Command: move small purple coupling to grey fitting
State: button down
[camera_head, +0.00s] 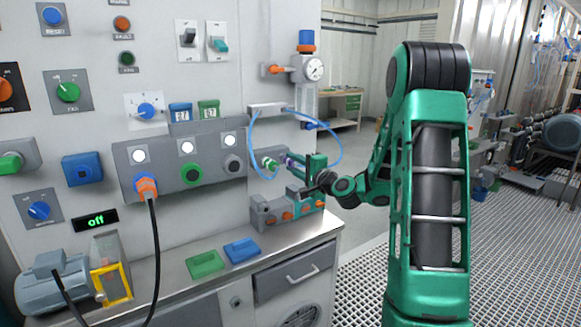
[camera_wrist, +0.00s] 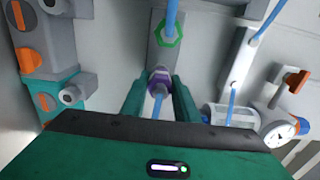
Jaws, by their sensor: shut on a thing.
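A small purple coupling (camera_wrist: 159,79) sits between the fingertips of my gripper (camera_wrist: 157,92) in the wrist view. My gripper is shut on it, and a blue tube runs from it toward the camera. A grey bar on the wall lies behind the coupling; I cannot tell whether they touch. In the head view my gripper (camera_head: 300,165) is beside the wall panel, and the purple coupling (camera_head: 286,159) shows small at its tips. Grey fittings (camera_wrist: 71,96) stick out of a manifold on the left in the wrist view; I cannot tell which one the task means.
A green coupling (camera_wrist: 168,29) with a blue tube is on the same bar. The manifold (camera_head: 284,208) with orange knobs stands on the bench below my gripper. A blue hose (camera_head: 337,137) loops around the gripper. A gauge (camera_head: 314,69) is above. Green (camera_head: 205,264) and blue trays lie on the bench.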

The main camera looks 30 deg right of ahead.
jog(key=shift+w, duration=0.45)
dwell(0.5)
jog(key=c, duration=1.3)
grip_release()
jog(key=s, duration=1)
jog(key=shift+s+d, duration=0.15)
jog(key=shift+s, duration=0.2)
